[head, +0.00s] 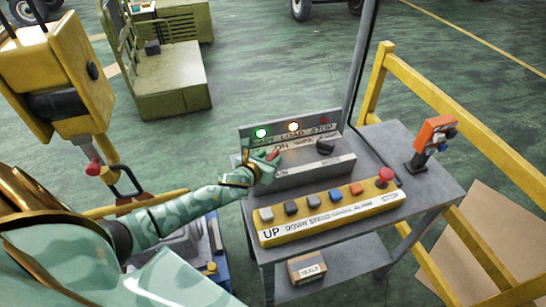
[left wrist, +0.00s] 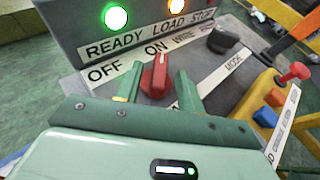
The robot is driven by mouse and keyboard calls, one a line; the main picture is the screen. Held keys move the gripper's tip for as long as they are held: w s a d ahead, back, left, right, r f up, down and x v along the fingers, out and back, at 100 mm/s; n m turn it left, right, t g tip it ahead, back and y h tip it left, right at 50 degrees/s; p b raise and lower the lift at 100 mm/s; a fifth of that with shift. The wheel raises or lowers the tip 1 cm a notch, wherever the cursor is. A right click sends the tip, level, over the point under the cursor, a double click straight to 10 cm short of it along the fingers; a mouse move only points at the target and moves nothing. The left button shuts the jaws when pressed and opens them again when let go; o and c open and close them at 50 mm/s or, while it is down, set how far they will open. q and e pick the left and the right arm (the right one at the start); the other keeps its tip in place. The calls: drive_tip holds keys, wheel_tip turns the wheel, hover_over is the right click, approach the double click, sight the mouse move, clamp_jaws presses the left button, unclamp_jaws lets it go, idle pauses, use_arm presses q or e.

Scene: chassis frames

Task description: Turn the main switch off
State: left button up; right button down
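The main switch is a red rotary knob (left wrist: 156,76) on the grey control box (head: 310,165). Its white mark points up toward the ON label; the OFF label is to the left. It also shows as a small red bit in the head view (head: 273,155). My left gripper (left wrist: 160,88) has its two green fingers apart, one on each side of the knob. A narrow gap seems to show beside the knob, but contact is hard to judge. In the head view the left gripper (head: 262,160) is in front of the box. My right gripper is not in view.
A black mode knob (head: 325,146) sits right of the switch. Green (head: 261,133) and amber (head: 294,127) lamps are lit above. A yellow button box (head: 330,213) with a red mushroom button (head: 386,176) lies in front. An orange device (head: 434,135) and yellow railing (head: 455,100) stand right.

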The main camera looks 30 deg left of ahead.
sight(271, 156)
use_arm(q)
drive_tip(key=shift+x, duration=1.55)
clamp_jaws()
